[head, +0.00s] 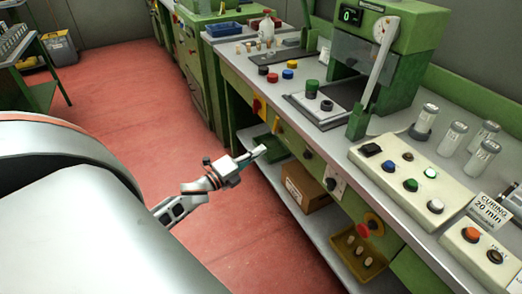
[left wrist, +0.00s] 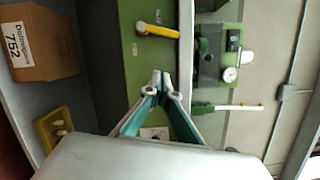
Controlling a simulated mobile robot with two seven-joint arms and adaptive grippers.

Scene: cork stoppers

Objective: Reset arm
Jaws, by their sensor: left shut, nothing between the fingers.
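My left gripper (head: 257,153) is out over the aisle, in front of the green workbench and above its lower shelf. Its fingers are together and empty. The closed fingertips also show in the left wrist view (left wrist: 161,80), against the green bench front. My right gripper is in neither view. Several cork stoppers lie in a yellow tray (head: 345,241) on the lower shelf. The tray also shows in the left wrist view (left wrist: 42,126). More small corks (head: 249,47) stand at the far end of the bench top.
A cardboard box (head: 304,186) sits on the lower shelf, right of the gripper. The bench (head: 262,90) carries a green press (head: 411,60), button panels (head: 400,157) and several clear jars (head: 453,137). The red floor (head: 130,130) left of the gripper is clear.

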